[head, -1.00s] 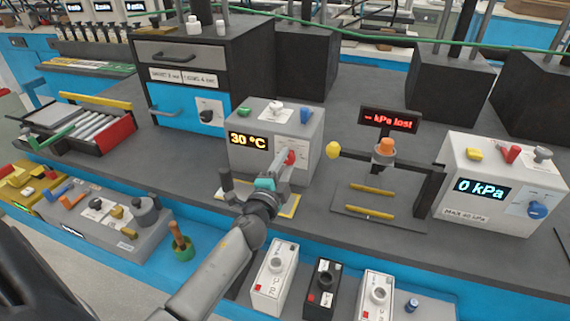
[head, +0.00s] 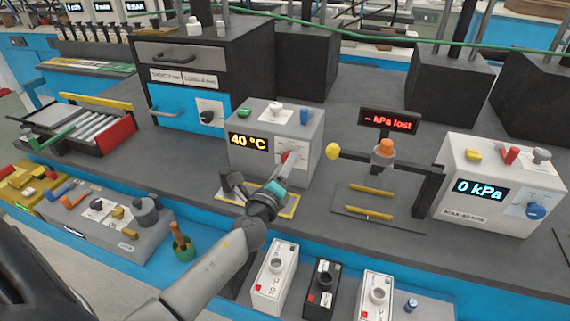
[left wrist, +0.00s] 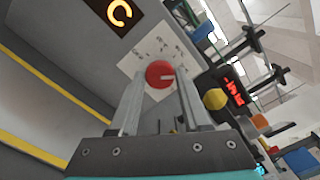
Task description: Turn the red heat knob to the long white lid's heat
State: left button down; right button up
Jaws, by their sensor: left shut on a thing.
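The red heat knob (head: 287,157) is on the front of the grey heater box (head: 270,119), whose amber display (head: 248,141) reads 40 °C. My left gripper (head: 284,167) reaches up to the box front and is shut on the knob, partly covering it in the head view. In the left wrist view the round red knob (left wrist: 159,74), with a pale pointer mark, shows between the two fingers against a white dial plate (left wrist: 150,50). The dial's markings are too small to read. I cannot make out a long white lid. My right gripper is out of view.
A press stand with an orange top (head: 384,147) and a yellow ball knob (head: 333,151) is right of the heater. A box (head: 485,183) reading 0 kPa stands farther right. White and black cells (head: 274,275) line the front edge. A blue-fronted cabinet (head: 185,110) stands behind left.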

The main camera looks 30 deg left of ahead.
pick_arm(q)
jog(key=shift+m, duration=0.8)
jog(key=shift+c, duration=1.9)
grip_release()
jog(key=b+v, duration=0.1)
jog(key=v, duration=1.4)
jog(key=shift+b, duration=0.4)
jog(key=shift+s, duration=0.15)
